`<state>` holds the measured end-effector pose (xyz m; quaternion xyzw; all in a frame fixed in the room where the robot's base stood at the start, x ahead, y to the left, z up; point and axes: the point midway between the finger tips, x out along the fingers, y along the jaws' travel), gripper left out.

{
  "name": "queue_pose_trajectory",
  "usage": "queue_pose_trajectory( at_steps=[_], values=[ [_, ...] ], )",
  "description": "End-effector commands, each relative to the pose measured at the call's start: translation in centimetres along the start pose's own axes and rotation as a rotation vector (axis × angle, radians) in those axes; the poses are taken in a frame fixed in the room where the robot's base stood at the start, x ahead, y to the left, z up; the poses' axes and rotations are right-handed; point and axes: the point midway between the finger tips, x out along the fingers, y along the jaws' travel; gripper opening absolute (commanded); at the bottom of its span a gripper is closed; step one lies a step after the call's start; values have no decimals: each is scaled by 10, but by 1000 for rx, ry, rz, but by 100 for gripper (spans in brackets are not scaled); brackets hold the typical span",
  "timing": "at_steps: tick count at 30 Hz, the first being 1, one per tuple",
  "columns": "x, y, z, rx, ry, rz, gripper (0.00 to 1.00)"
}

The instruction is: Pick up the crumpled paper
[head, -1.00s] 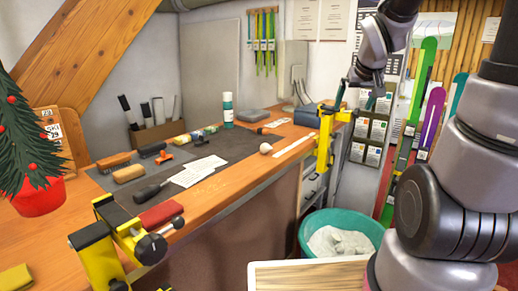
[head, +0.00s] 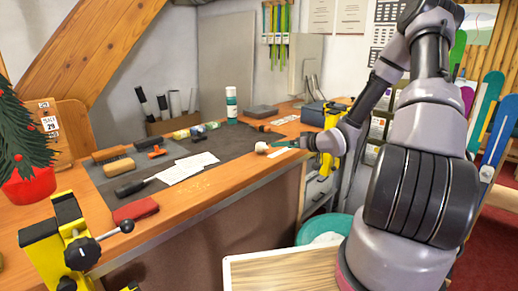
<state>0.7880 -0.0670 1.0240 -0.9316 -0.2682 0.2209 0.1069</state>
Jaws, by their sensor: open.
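The crumpled paper (head: 261,147) is a small whitish ball on the bench, near the front edge of the dark mat. My gripper (head: 281,145) is low over the bench just to the right of the ball, with its teal fingers pointing left toward it. The jaws are open and empty. From this view I cannot tell whether a fingertip touches the paper.
White sheets (head: 188,167) and hand tools lie on the dark mat (head: 232,142). A yellow clamp (head: 68,240) is at the front left. A teal bin (head: 322,229) stands on the floor below the bench.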

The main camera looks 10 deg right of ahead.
Motion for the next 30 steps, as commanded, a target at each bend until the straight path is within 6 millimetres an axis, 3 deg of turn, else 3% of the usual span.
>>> queue_pose_trajectory(
  at_steps=[9, 17, 24, 30],
  values=[
    [44, -2, 0, 2, 12, -11, 100],
    [66, -2, 0, 2, 10, -10, 100],
    [101, 0, 0, 2, 10, -9, 100],
    [109, 1, 0, 2, 11, -8, 100]
  ],
)
